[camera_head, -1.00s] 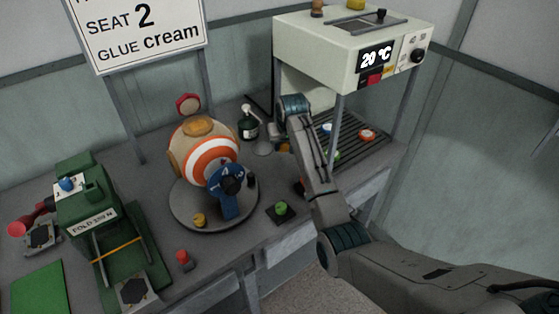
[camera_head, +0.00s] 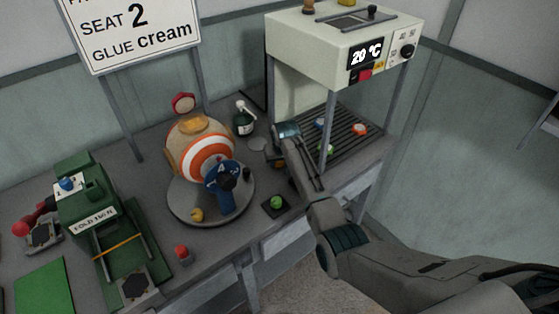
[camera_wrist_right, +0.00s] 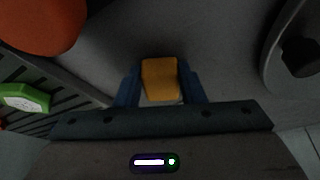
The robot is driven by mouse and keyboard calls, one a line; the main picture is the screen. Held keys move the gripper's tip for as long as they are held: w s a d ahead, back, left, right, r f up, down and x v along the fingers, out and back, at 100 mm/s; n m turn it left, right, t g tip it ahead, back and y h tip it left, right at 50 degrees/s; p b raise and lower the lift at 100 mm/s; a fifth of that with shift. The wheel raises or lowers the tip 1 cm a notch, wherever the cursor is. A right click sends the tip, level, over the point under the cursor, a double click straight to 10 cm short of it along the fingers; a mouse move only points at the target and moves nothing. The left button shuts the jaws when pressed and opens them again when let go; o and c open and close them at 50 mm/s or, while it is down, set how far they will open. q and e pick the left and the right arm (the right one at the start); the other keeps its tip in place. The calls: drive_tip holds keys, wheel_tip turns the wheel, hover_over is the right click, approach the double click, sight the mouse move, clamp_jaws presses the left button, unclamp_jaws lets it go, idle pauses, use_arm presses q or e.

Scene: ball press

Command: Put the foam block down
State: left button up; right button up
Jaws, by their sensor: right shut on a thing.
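My right gripper (camera_wrist_right: 160,90) is shut on a yellow-orange foam block (camera_wrist_right: 160,75), seen between two blue fingers in the right wrist view. A grey surface lies beyond the block; I cannot tell whether the block touches it. In the head view the right arm reaches in from the lower right, and its wrist (camera_head: 287,134) is over the bench (camera_head: 245,222), between the round turntable (camera_head: 185,212) and the slatted rack. My left gripper is not in view.
A striped ball (camera_head: 207,155) in a fixture stands on the turntable. A pump bottle (camera_head: 243,118) stands behind my wrist. The cream machine (camera_head: 335,48) overhangs the slatted rack (camera_head: 350,140) with coloured pucks. A green press (camera_head: 85,205) stands at left.

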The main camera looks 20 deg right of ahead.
drive_tip(key=o, duration=1)
drive_tip(key=shift+f, duration=0.1)
drive_tip(key=shift+c, duration=0.2)
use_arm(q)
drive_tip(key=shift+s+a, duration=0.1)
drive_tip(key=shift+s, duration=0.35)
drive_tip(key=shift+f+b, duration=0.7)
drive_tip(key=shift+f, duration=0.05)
use_arm(e)
drive_tip(key=v, duration=1.2)
